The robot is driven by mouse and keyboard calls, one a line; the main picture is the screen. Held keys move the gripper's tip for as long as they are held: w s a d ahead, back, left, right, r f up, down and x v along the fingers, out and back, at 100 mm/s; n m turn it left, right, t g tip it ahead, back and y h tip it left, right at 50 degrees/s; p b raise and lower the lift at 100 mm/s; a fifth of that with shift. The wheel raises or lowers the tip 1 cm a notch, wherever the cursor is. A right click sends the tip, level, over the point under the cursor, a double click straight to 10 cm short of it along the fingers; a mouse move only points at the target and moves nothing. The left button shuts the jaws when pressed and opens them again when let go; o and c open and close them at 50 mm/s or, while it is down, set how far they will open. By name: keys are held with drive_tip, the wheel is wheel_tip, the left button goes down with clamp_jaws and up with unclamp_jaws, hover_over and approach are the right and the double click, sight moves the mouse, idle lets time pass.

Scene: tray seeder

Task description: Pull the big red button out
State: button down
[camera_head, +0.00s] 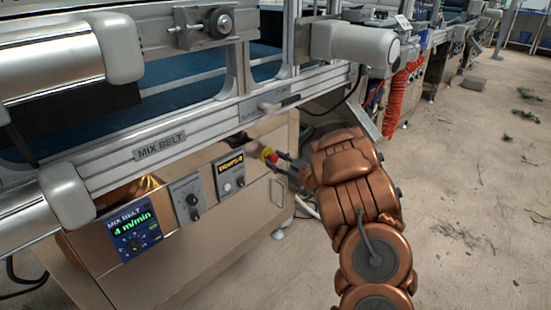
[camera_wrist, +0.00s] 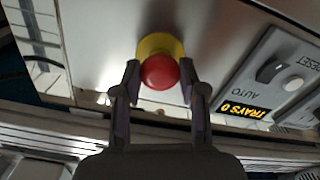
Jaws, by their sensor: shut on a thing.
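The big red button (camera_wrist: 159,73) with its yellow collar (camera_wrist: 153,44) sits on the metal front panel in the wrist view. My gripper (camera_wrist: 160,82) has one finger on each side of the red button, shut on it. In the head view the red button (camera_head: 267,152) shows small on the cabinet front, with my gripper (camera_head: 273,158) reaching it from the right. The finger contact is partly hidden there by the button and the fingers themselves.
A control box with an amber display (camera_head: 231,163) is left of the button. A knob box (camera_head: 188,199) and a blue "MIX BELT" panel (camera_head: 132,229) are farther left. The conveyor rail (camera_head: 200,130) runs above. Open floor (camera_head: 470,190) lies to the right.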

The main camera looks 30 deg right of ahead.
drive_tip(key=shift+s+f, duration=0.1)
drive_tip(key=c, duration=0.7)
unclamp_jaws()
drive_tip(key=shift+o, duration=0.2)
drive_tip(key=shift+s+d, duration=0.1)
drive_tip(key=v, duration=1.2)
